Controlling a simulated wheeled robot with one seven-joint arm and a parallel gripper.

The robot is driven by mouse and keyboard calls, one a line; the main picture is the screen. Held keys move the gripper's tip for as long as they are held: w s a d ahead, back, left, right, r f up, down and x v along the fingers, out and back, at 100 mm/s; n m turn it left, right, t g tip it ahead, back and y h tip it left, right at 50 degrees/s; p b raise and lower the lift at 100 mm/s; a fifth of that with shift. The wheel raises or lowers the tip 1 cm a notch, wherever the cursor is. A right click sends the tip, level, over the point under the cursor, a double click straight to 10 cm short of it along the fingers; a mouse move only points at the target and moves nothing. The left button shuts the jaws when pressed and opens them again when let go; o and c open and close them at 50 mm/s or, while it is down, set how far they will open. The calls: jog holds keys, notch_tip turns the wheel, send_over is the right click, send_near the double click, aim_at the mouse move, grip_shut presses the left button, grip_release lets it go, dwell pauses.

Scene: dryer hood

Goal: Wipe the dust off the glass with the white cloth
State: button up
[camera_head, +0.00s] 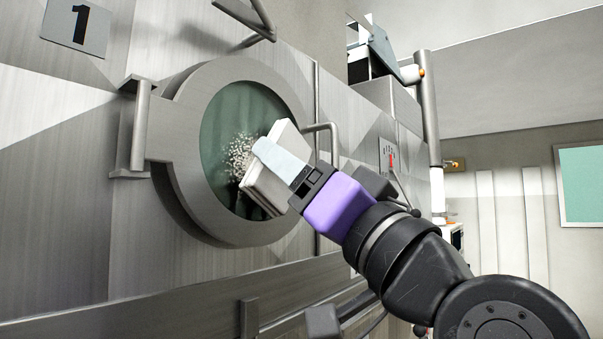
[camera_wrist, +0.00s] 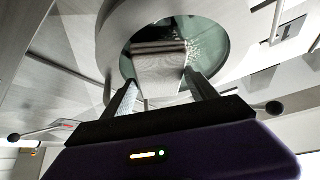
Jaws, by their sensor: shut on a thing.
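The round glass (camera_head: 222,125) sits in a metal-framed door on the dryer's front in the head view. A patch of pale dust specks (camera_head: 238,150) lies near its middle, partly behind the cloth. My gripper (camera_head: 262,155) is shut on the white cloth (camera_head: 285,135), a folded pad held tilted in front of the right part of the glass. In the wrist view, the cloth (camera_wrist: 158,72) sits between the two fingers, with the glass (camera_wrist: 205,40) behind it and dust specks at its upper right. I cannot tell whether the cloth touches the glass.
A hinge bracket (camera_head: 140,125) juts out left of the door, and a bent metal handle (camera_head: 247,20) sticks out above it. Another bar (camera_head: 333,140) stands right of the door.

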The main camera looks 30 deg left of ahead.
aim_at(229, 152)
jog(key=shift+s+a+p, duration=0.15)
jog(key=shift+s+a, duration=0.05)
jog(key=shift+s, duration=1)
jog(key=shift+s+a+p, duration=0.15)
jog(key=shift+s+a, duration=0.05)
jog(key=shift+s, duration=1)
jog(key=shift+s+a+p, duration=0.15)
jog(key=shift+s+a, duration=0.05)
jog(key=shift+s, duration=1)
jog(key=shift+s+d, duration=0.2)
jog(key=shift+d, duration=2.8)
jog(key=shift+d, duration=0.1)
jog(key=d, duration=0.2)
jog(key=shift+s+d, duration=0.15)
jog(key=shift+d, duration=0.25)
jog(key=shift+w+a, duration=0.15)
jog(key=shift+a, duration=1.65)
jog(key=shift+w+a, duration=0.15)
jog(key=shift+a, duration=1.65)
jog(key=shift+c, duration=0.2)
jog(key=shift+a+p, duration=0.35)
jog(key=shift+a, duration=0.45)
